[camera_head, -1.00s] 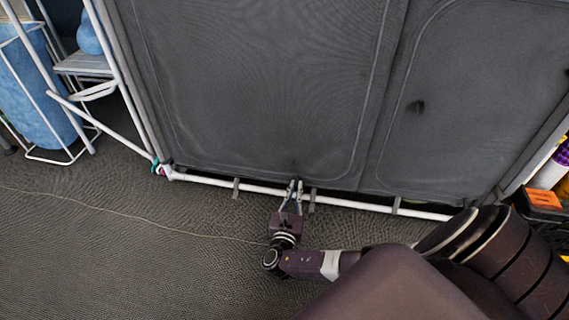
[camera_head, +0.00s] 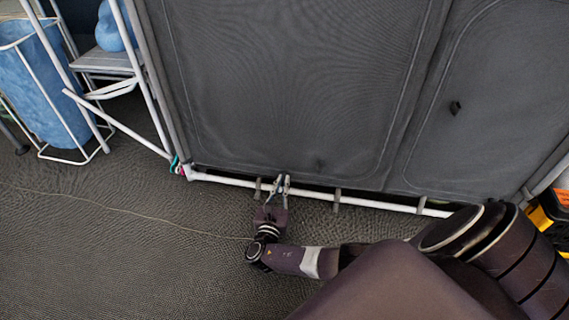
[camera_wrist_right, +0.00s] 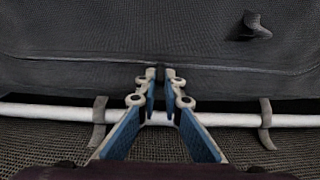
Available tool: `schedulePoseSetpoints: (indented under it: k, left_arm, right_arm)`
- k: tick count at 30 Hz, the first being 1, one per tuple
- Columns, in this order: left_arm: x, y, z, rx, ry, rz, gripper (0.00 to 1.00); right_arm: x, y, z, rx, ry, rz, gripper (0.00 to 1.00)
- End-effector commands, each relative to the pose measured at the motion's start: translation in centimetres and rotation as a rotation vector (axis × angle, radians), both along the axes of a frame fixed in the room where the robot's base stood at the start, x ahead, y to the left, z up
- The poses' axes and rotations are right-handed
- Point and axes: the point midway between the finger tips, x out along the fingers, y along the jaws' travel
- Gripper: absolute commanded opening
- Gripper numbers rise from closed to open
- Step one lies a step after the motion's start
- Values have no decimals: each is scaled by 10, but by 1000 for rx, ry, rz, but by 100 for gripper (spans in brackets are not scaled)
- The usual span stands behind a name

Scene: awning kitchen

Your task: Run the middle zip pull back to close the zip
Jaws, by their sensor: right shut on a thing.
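The dark grey fabric front (camera_head: 300,80) of the cabinet fills the upper head view, with a curved seam running along its bottom edge. My right gripper (camera_head: 281,182) is at this lower edge, just above the white bottom rail. In the wrist view its blue-padded fingers (camera_wrist_right: 161,76) are shut on a small dark zip pull (camera_wrist_right: 161,72) at the seam; the fingers hide most of it. A dark tab (camera_head: 319,165) hangs on the fabric to the right of the gripper and shows in the wrist view (camera_wrist_right: 255,26). My left gripper is not in view.
A white rail (camera_head: 370,203) with grey fabric loops runs under the fabric. Another dark tab (camera_head: 455,107) is on the right panel. A blue bin (camera_head: 45,90) stands in a white frame at left. An orange and yellow object (camera_head: 550,215) is at right. The floor at left is mostly clear.

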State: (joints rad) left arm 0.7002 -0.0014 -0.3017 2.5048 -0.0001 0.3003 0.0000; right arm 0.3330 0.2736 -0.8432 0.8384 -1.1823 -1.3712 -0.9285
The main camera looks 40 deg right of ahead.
Motion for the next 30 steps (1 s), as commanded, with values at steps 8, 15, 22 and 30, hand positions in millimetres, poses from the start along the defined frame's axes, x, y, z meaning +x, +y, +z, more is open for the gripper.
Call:
schedulePoseSetpoints:
  k: [8, 15, 22, 30]
  left_arm:
    - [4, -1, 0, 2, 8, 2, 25]
    - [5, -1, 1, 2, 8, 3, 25]
    - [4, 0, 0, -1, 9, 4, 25]
    - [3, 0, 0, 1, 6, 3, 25]
  right_arm:
    - [4, 5, 0, 6, 0, 12, 19]
    - [3, 3, 0, 3, -1, 8, 25]
    - [-6, 12, 0, 5, -1, 9, 25]
    - [-34, 47, -1, 6, 1, 10, 25]
